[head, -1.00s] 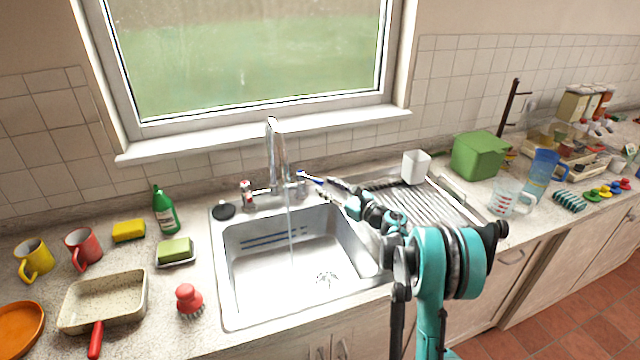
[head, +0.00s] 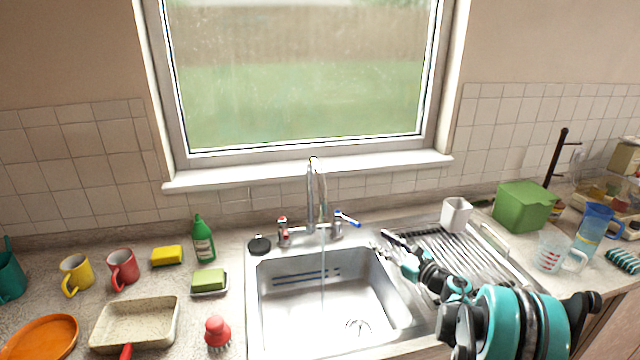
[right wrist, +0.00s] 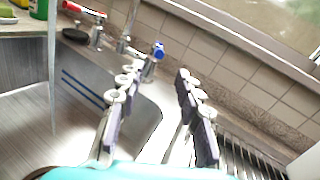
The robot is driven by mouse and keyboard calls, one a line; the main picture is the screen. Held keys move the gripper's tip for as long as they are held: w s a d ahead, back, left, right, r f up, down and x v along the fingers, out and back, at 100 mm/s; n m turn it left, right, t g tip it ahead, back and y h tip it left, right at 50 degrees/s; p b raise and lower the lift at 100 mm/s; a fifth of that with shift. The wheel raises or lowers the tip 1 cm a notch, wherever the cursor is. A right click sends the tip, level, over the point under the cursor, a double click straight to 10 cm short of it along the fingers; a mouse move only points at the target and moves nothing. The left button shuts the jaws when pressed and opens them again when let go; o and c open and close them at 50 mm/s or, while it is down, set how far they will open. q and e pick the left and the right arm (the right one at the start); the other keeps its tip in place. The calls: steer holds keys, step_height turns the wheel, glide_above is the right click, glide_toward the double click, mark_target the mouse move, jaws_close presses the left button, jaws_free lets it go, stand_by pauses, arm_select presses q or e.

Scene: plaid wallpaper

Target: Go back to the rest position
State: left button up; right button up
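My right gripper (head: 386,244) is open and empty, low over the right rim of the sink, right of and below the tap's blue handle (head: 347,217). In the right wrist view its two fingers stand apart (right wrist: 157,82), with the blue handle (right wrist: 158,50) beyond the gap and nothing between them. The tap (head: 312,195) also has a red handle (head: 283,226) on its left. A stream of water runs from the spout into the sink. My left gripper is not in view.
The steel sink (head: 262,300) holds no dishes. A white cup (head: 456,214) stands on the drainer, with a green box (head: 524,206) and a measuring jug (head: 551,252) farther right. Mugs, a sponge (head: 167,255), a green bottle (head: 203,240) and a pan (head: 135,322) crowd the left counter.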

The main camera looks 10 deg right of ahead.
step_height(320, 180, up, 13)
steer(key=s+m+t+h, duration=0.1)
steer(key=m+t+h, duration=0.35)
steer(key=m, duration=0.75)
steer(key=s+r+m+g+h, duration=0.3)
steer(key=s+m+h, duration=0.5)
steer(key=m, duration=0.6)
steer(key=s+a+f+m+g+y, duration=0.1)
steer(key=s+a+f+m+g, duration=0.2)
steer(key=s, duration=0.6)
steer(key=s+a+f+m+g+y, duration=0.2)
steer(key=s+a+f+m+g, duration=0.2)
steer(key=s+a+f+m, duration=0.3)
steer(key=s+a+f+m+g+y, duration=0.1)
steer(key=s+a+f+m+g, duration=0.2)
steer(key=s+f, duration=0.7)
steer(key=s+a+m, duration=0.1)
steer(key=a+m, duration=0.1)
steer(key=m, duration=0.2)
steer(key=shift+s+a+g+y, duration=0.15)
steer(key=shift+g+y, duration=0.2)
